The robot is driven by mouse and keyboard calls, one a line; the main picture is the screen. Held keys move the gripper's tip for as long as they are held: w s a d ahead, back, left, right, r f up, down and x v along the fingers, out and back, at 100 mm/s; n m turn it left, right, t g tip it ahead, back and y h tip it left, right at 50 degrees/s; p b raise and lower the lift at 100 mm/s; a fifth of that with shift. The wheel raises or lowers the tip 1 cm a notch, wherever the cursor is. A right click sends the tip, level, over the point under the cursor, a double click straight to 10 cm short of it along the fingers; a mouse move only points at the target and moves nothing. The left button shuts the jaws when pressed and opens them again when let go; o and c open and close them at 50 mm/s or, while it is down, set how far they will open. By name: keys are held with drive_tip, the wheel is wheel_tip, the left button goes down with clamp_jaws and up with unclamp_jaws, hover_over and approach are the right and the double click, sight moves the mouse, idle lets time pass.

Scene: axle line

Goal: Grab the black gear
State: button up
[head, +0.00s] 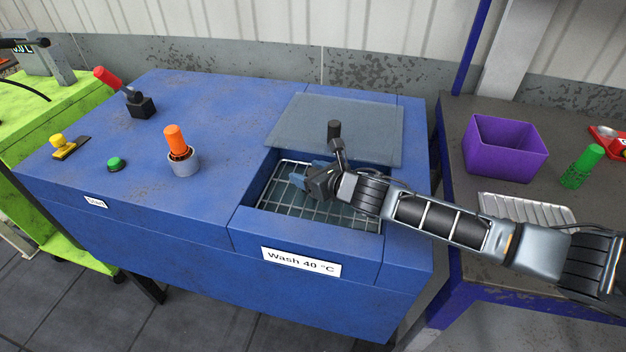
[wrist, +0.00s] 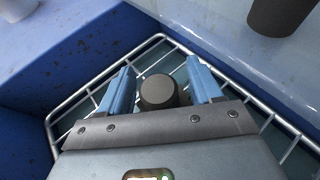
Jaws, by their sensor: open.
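The black gear (wrist: 157,91) shows in the wrist view as a dark round-topped cylinder above the wire basket. It stands between the two blue fingers of my gripper (wrist: 159,72), with visible gaps on both sides. The fingers are open and apart from it. In the head view my gripper (head: 309,180) is down in the wash opening of the blue machine, over the wire basket (head: 275,204). There the gripper hides the gear. The gear's lower part and teeth cannot be made out.
A translucent lid (head: 375,125) with a dark knob (head: 334,130) lies behind the opening. The opening's blue walls surround the basket closely. An orange part (head: 175,137) stands in a grey cup (head: 184,162) at left. A purple bin (head: 505,150) and green part (head: 580,168) stand at right.

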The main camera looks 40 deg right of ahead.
clamp_jaws()
idle(0.6)
